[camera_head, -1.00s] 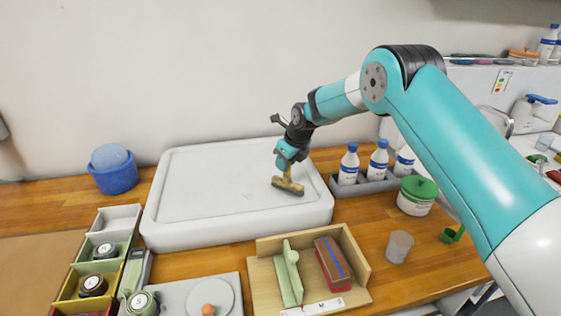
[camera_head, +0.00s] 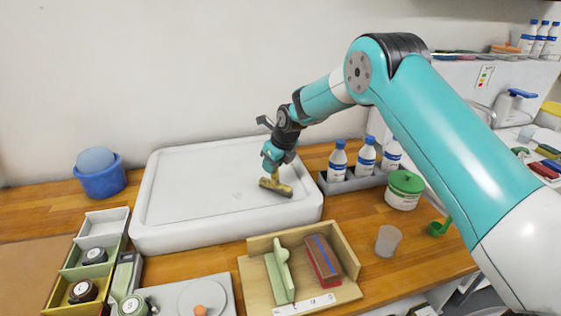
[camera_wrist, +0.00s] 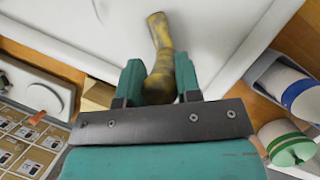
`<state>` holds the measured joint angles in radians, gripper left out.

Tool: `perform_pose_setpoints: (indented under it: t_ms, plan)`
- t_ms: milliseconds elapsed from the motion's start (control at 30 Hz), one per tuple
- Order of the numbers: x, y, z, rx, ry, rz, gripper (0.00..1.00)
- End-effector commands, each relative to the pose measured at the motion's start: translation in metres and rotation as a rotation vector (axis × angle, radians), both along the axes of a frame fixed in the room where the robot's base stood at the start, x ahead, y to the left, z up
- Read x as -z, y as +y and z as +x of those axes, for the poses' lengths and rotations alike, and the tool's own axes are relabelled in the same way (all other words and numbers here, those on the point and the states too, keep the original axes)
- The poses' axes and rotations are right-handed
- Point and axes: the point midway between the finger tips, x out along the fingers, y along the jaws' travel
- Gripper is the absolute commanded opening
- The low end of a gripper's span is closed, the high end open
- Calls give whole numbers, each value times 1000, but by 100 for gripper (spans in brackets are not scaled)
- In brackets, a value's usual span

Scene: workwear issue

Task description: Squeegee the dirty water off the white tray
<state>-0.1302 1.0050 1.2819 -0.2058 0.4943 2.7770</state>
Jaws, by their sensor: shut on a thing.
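The white tray (camera_head: 190,195) lies on the wooden counter against the wall, with a raised rim. Dirty water is not clear to see; only faint marks show on the tray floor.
A blue tub (camera_head: 101,177) stands left of the tray. White bottles (camera_head: 337,161) in a grey rack and a green-lidded tub (camera_head: 404,190) stand right. A wooden box (camera_head: 258,246) with a green tool and a red-brown block stands in front, beside a clear cup (camera_head: 387,241).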

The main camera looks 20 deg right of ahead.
Motion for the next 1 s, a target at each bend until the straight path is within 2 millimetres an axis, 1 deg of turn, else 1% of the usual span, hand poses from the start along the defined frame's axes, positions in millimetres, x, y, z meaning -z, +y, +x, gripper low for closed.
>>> perform_pose_setpoints:
  t_ms: [33, 267, 567, 833, 1000]
  plan:
    - [2, 6, -2, -6, 4, 1, 6]
    - [2, 14, -2, -7, 5, 1, 6]
    - [0, 39, -2, -6, 6, 2, 6]
    - [-1, 49, -1, -6, 3, 1, 6]
    - [-2, 64, -1, -4, 2, 1, 6]
